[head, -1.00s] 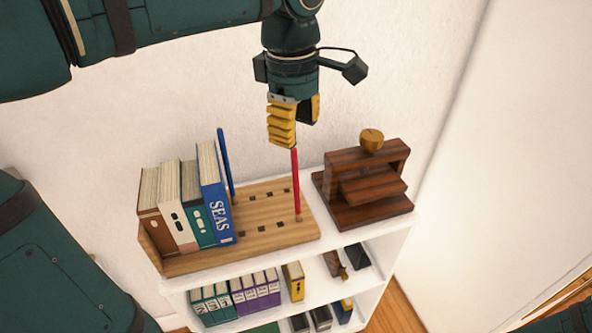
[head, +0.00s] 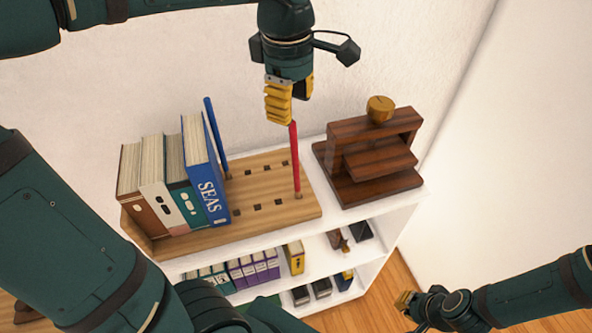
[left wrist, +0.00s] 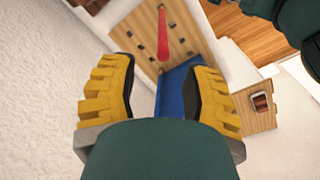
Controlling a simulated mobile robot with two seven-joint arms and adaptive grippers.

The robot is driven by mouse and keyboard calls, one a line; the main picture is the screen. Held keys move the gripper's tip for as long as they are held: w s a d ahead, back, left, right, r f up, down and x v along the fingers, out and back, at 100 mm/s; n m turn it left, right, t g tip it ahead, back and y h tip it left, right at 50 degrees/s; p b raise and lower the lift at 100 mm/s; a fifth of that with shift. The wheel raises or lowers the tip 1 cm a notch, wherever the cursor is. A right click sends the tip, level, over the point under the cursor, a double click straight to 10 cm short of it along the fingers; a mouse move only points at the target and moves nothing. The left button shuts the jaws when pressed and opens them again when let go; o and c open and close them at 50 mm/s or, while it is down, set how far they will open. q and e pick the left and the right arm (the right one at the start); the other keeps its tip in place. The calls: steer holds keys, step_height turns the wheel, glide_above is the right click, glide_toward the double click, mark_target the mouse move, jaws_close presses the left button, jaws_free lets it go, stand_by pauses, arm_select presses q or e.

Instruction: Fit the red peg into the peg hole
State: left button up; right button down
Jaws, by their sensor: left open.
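The red peg (head: 296,162) stands upright near the right end of the wooden board (head: 262,212) on the shelf top. Its foot meets the board at a hole position; how deep it sits I cannot tell. My left gripper (head: 289,112) is above the peg's top, pointing down. In the left wrist view its yellow fingers (left wrist: 165,90) are spread and empty, and the red peg (left wrist: 162,35) lies beyond the tips, apart from them. My right gripper (head: 405,300) is low at the right, away from the shelf; its fingers are too small to judge.
Several books (head: 176,182) and a blue peg (head: 215,135) stand at the board's left. The board has several open square holes (head: 257,207). A dark wooden stand (head: 370,155) with a golden apple (head: 380,109) sits to the right. Lower shelves hold small books (head: 252,267).

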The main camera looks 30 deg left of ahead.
mark_target(292, 129)
arm_select(q)
steer(key=shift+f+b, duration=0.65)
steer(key=shift+f, duration=2.3)
steer(key=shift+o, duration=0.2)
jaws_close()
